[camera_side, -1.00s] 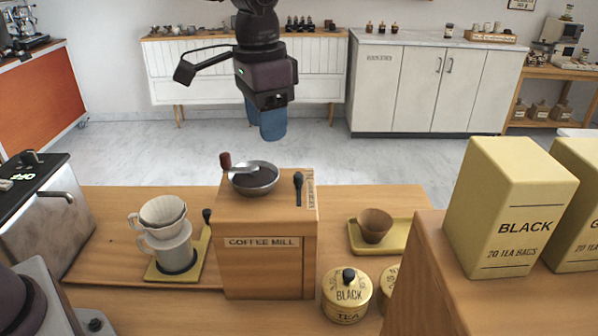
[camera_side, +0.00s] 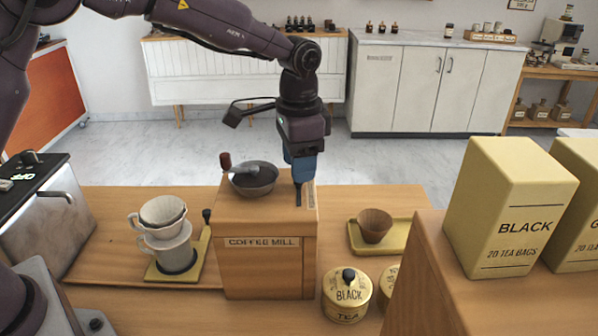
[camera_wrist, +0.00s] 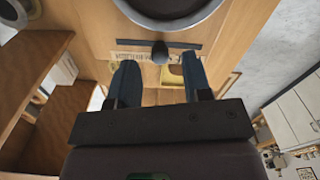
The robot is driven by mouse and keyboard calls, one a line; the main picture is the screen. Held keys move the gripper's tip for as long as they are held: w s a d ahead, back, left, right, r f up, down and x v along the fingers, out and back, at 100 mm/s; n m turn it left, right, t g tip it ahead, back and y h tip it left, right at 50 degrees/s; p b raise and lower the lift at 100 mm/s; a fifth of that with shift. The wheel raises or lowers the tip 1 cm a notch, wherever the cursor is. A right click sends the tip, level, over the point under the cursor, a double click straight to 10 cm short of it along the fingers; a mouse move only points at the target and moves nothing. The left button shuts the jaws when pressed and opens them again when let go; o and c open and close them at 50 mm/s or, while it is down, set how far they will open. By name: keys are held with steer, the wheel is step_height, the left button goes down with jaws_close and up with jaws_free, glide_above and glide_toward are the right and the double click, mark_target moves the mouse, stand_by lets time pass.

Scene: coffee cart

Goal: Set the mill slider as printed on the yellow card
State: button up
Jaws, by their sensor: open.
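The wooden coffee mill (camera_side: 265,275) stands upright on the counter, with its hopper bowl and crank on top. The slider knob (camera_wrist: 160,52) sits near the middle of a dark slot (camera_wrist: 125,42) in the mill top, beside a printed strip (camera_wrist: 128,56) too small to read. My gripper (camera_wrist: 162,65) is open, its blue fingers apart on either side of the knob, with no clear contact. In the side view my gripper (camera_side: 300,180) is low over the right of the mill top and hides the knob. I cannot make out a yellow card.
The hopper bowl (camera_side: 254,180) is close left of my gripper. A yellow tray (camera_side: 402,244) with a brown cup (camera_side: 375,225) lies right of the mill. A dripper (camera_side: 163,213) stands left.

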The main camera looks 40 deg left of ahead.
mark_target(300, 205)
steer(key=shift+f, duration=1.25)
jaws_close()
steer(key=shift+s+d, duration=1.65)
steer(key=shift+c, duration=0.6)
jaws_free()
steer(key=shift+o, duration=0.6)
steer(key=shift+r, duration=0.1)
step_height(300, 205, up, 13)
